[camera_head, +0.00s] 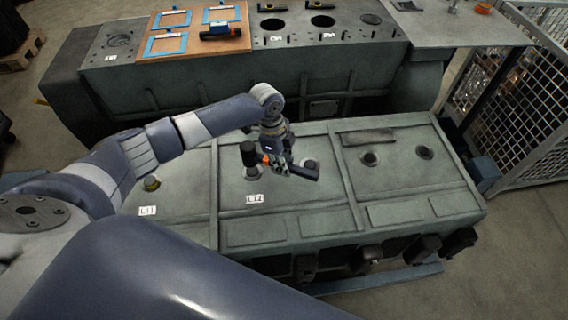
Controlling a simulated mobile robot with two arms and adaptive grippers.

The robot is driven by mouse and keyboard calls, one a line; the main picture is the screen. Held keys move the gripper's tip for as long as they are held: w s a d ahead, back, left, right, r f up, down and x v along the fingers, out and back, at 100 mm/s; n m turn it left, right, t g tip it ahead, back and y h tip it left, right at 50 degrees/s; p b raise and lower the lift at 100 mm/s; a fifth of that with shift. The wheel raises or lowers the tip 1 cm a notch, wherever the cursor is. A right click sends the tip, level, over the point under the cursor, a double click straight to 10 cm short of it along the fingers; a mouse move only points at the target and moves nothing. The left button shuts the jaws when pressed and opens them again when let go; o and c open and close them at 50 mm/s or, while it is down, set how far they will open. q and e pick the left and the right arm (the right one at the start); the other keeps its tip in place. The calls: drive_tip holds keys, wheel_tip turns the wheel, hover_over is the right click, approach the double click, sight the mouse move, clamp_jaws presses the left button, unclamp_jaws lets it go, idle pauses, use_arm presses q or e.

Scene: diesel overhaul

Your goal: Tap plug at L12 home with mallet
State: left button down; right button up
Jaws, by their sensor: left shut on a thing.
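A mallet with a black head (248,154), an orange collar (265,159) and a dark handle (304,172) is held crosswise over the green engine block (330,225). My left gripper (278,168) is shut on the mallet, near the head end of the handle. The mallet head is over the opening behind the label L12 (254,199). A pale ring (252,173) shows just below the head; the plug itself is mostly hidden, and I cannot tell whether the head touches it. My right gripper is not in view.
The label L11 (147,211) and a yellowish round fitting (152,184) lie to the left. Two dark holes (370,159) are to the right. Behind is another block with a wooden board (188,50) carrying blue frames. A mesh fence (515,95) stands at the right.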

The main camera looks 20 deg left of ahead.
use_arm(q)
drive_tip(key=shift+r, duration=0.1)
drive_tip(key=shift+w+d+p, duration=0.1)
drive_tip(key=shift+d+p, duration=0.1)
drive_tip(key=shift+p, duration=0.1)
wheel_tip(320, 180, down, 6)
drive_tip(key=b, duration=0.4)
drive_tip(key=shift+r, duration=0.1)
wheel_tip(320, 180, up, 7)
drive_tip(key=p, duration=0.5)
drive_tip(key=shift+r, duration=0.1)
